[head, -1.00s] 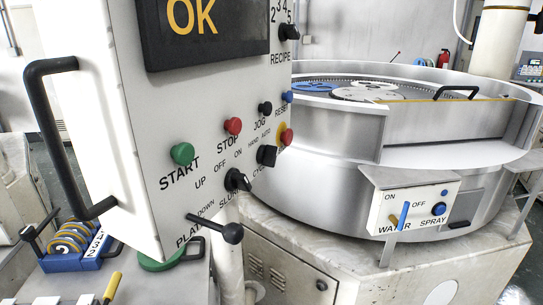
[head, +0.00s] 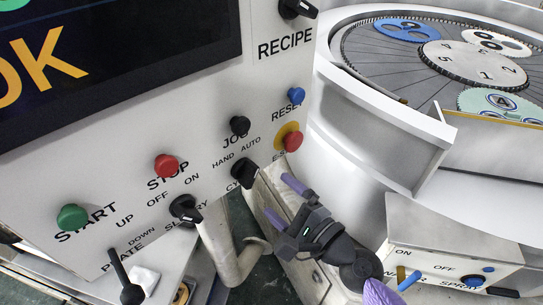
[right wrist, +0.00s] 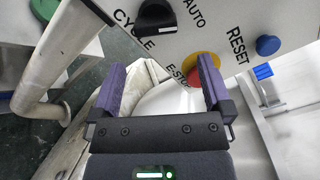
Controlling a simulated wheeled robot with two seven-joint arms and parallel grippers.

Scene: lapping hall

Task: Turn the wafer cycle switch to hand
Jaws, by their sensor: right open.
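The wafer cycle switch (head: 244,170) is a black rotary knob on the white control panel, under the words HAND and AUTO. Its CYCLE label is partly hidden in the head view. The switch also shows at the top of the right wrist view (right wrist: 157,17), with AUTO to its right; I cannot tell surely which word it points to. My right gripper (head: 284,203) is open and empty, below and right of the switch, apart from it. In the right wrist view its purple fingers (right wrist: 160,78) stand wide apart, below the switch. My left gripper is not in view.
The red emergency stop (head: 292,141) on its yellow plate and the blue RESET button (head: 296,95) are close by on the right. The black JOG button (head: 239,125) is above the switch, the slurry knob (head: 185,209) left of it. A pale pipe (head: 222,250) stands below the panel.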

